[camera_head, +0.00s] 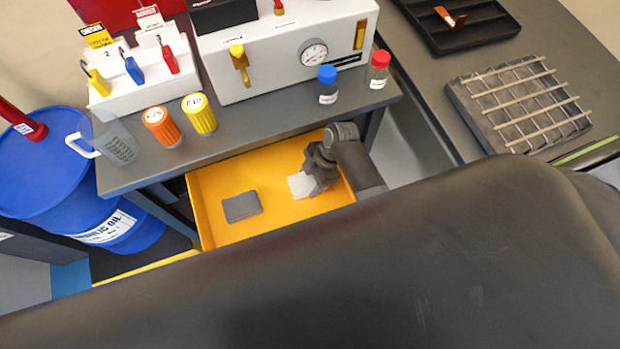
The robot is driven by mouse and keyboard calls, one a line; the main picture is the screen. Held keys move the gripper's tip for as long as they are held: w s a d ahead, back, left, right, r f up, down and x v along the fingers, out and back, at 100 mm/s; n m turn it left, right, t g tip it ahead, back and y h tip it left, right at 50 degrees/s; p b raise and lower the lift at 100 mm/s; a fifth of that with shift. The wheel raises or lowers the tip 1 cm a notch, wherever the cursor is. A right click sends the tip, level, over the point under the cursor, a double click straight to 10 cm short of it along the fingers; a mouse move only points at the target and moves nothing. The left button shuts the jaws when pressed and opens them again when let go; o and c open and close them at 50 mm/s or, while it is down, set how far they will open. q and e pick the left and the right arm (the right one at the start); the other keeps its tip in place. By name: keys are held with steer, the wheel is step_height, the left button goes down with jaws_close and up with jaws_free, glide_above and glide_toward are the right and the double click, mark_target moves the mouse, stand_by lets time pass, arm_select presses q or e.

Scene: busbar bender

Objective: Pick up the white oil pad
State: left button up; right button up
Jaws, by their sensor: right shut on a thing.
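The white oil pad (300,186) is at the right side of the open yellow drawer (207,206). My right gripper (313,180) reaches into the drawer from the right and is shut on the pad's right part. I cannot tell whether the pad is lifted or still touches the drawer floor. A dark grey pad (241,207) lies flat in the drawer to the left of the white one. My left gripper is not in view.
Above the drawer, the grey bench (255,127) holds orange (160,127) and yellow (199,114) containers, a clear jug (115,145), blue-capped (328,85) and red-capped (378,69) bottles, and a gauge unit (283,35). A blue drum (55,175) stands left. My dark arm covers the foreground.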

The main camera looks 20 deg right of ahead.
step_height(320, 180, up, 20)
steer(key=p, duration=0.3)
step_height(320, 180, up, 5)
steer(key=p, duration=0.5)
glide_above(311, 179)
steer(key=shift+r+p, duration=1.1)
steer(key=shift+r, duration=0.1)
steer(key=o, duration=0.5)
steer(key=shift+c, duration=0.2)
steer(key=c, duration=0.3)
